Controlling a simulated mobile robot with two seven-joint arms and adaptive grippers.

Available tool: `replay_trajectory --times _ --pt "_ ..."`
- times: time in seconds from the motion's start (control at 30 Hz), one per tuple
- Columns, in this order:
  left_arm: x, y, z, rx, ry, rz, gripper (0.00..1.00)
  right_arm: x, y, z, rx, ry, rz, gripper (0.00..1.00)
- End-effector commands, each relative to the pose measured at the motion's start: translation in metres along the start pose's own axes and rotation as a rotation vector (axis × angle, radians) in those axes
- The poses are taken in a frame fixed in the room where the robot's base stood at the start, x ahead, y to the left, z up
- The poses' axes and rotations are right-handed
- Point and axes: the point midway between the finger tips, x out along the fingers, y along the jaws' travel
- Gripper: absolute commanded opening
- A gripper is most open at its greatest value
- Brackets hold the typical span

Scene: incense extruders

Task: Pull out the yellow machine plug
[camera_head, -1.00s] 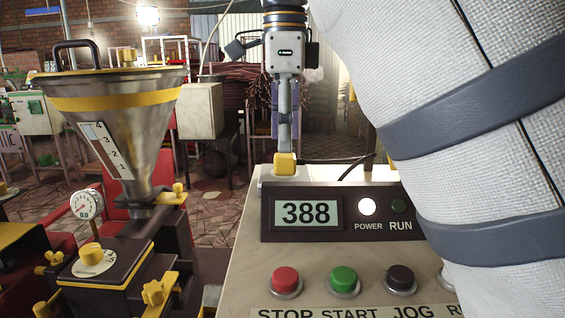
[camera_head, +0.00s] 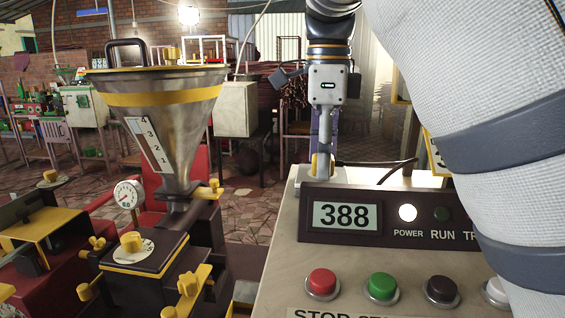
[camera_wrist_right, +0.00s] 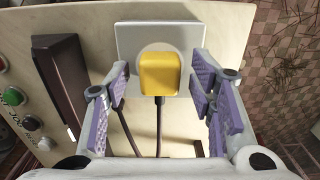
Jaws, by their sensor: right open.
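The yellow plug (camera_wrist_right: 160,73) sits in a white wall-type socket plate (camera_wrist_right: 134,38) on the machine, with a black cord (camera_wrist_right: 159,125) running from it. My right gripper (camera_wrist_right: 161,88) is open, with its purple finger pads on both sides of the plug and visible gaps to it. In the head view, my right gripper (camera_head: 325,140) comes down from above, behind the control panel (camera_head: 393,205). Its fingers partly hide the plug (camera_head: 316,166) there. My left gripper is in neither view.
The panel shows 388 with the power light (camera_head: 407,213) lit, above red, green and black buttons. A metal hopper (camera_head: 185,130) with a gauge (camera_head: 126,196) stands to the left. Tiled floor lies between them and behind.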

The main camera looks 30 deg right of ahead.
Motion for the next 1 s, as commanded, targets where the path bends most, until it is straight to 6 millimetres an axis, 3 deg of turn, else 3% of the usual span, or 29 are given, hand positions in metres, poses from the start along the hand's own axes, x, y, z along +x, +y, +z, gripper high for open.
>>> replay_trajectory --times 0.43,0.47,0.67,1.0 --pt "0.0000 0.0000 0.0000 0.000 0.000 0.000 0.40 -0.0001 0.0001 0.0001 0.000 0.000 0.000 0.50" --pt "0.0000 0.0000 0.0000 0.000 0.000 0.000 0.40 -0.0001 0.0001 0.0001 0.000 0.000 0.000 0.48" --pt "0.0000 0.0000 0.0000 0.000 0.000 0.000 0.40 0.0000 0.0000 0.0002 0.000 0.000 0.000 0.02" --pt "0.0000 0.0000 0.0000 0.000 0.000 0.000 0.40 -0.0077 -0.0002 0.0004 0.000 -0.002 -0.001 0.00"
